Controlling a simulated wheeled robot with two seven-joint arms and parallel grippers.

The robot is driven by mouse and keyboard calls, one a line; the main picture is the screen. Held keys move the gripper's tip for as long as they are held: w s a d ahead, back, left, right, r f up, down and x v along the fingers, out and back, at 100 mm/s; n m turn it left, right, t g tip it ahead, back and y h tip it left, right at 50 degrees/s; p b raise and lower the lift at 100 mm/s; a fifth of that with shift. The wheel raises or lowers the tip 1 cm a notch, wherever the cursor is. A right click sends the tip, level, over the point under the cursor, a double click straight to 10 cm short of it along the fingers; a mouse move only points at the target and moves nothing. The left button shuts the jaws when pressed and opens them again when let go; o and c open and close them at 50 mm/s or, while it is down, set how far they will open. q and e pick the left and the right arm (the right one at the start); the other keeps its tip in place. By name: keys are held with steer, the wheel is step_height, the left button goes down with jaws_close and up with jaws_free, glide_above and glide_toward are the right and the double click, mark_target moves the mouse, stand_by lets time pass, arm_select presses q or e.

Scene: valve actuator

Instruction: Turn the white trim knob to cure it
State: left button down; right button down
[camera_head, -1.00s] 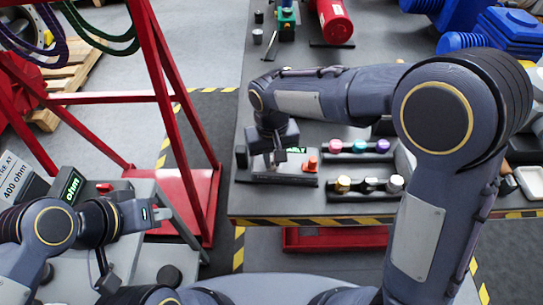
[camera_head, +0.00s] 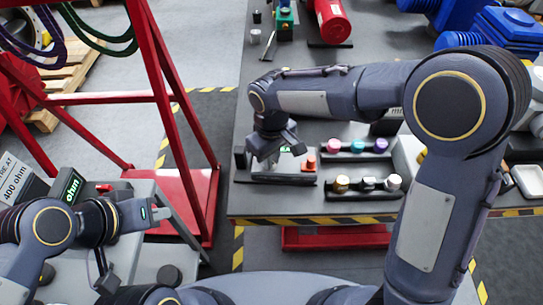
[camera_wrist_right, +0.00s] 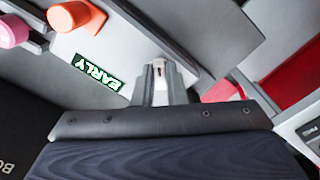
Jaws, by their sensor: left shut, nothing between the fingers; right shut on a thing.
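My right gripper (camera_head: 268,158) points down onto a small grey panel device (camera_head: 290,179) on the table. In the right wrist view its fingertips (camera_wrist_right: 160,75) are shut on the white trim knob (camera_wrist_right: 168,72), which is mostly hidden between them. A small display (camera_wrist_right: 97,73) beside the knob reads "EARLY" in green. An orange-red knob (camera_wrist_right: 76,16) stands on the same panel; it also shows in the head view (camera_head: 308,163). My left gripper (camera_head: 160,213) is shut and empty at the lower left, away from the device.
Racks of coloured knobs stand right of the device: a back row (camera_head: 357,147) and a front row (camera_head: 366,185). A red cylinder (camera_head: 332,22) lies farther back. The table's striped front edge (camera_head: 330,219) is near. A red frame (camera_head: 165,80) stands left.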

steer(key=c, duration=1.5)
jaws_free()
steer(key=shift+o, duration=0.2)
step_height(320, 180, up, 8)
steer(key=shift+f, duration=0.1)
